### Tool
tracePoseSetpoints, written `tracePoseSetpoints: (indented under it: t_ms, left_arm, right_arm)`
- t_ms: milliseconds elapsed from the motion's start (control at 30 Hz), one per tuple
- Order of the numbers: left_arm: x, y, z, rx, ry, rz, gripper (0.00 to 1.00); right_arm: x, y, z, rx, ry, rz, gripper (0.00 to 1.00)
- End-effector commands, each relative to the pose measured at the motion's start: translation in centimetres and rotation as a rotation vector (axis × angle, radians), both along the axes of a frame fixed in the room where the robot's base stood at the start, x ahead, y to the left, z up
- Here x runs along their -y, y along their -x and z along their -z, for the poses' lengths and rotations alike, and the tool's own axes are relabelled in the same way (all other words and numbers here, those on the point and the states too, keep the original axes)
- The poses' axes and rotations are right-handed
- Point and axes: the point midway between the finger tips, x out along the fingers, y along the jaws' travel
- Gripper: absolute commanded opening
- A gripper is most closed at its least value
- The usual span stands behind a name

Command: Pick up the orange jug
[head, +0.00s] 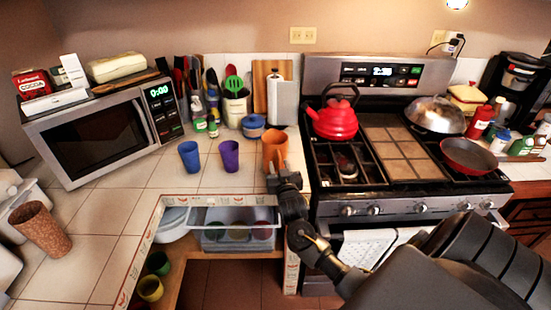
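The orange jug (275,146) stands upright at the right end of the tiled counter, close to the stove's left edge. My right gripper (278,168) reaches up from the lower right to the near side of the jug. Its fingers overlap the jug's lower part and hide some of it. The fingers look a little apart, but I cannot tell whether they touch or grip the jug. My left gripper is not in view.
A blue cup (189,156) and a purple cup (229,155) stand left of the jug. A blue pot (253,127) and a paper towel roll (285,100) stand behind it. The stove (395,185) with a red kettle (335,118) is right.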

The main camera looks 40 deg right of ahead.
Motion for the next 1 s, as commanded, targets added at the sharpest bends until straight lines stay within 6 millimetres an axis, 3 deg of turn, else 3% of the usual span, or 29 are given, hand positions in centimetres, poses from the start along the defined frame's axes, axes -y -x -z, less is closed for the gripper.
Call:
tracePoseSetpoints:
  t_ms: [33,300,767,1000]
  left_arm:
    - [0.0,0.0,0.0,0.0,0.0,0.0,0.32]
    - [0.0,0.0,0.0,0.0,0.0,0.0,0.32]
    - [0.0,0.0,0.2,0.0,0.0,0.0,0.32]
    - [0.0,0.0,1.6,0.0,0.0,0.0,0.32]
  right_arm:
    - [0.0,0.0,0.0,0.0,0.0,0.0,0.32]
    - [0.0,0.0,0.0,0.0,0.0,0.0,0.0]
    - [0.0,0.0,-0.3,0.004,0.0,0.0,0.0]
    - [0.0,0.0,-3.3,0.011,-0.001,0.0,0.0]
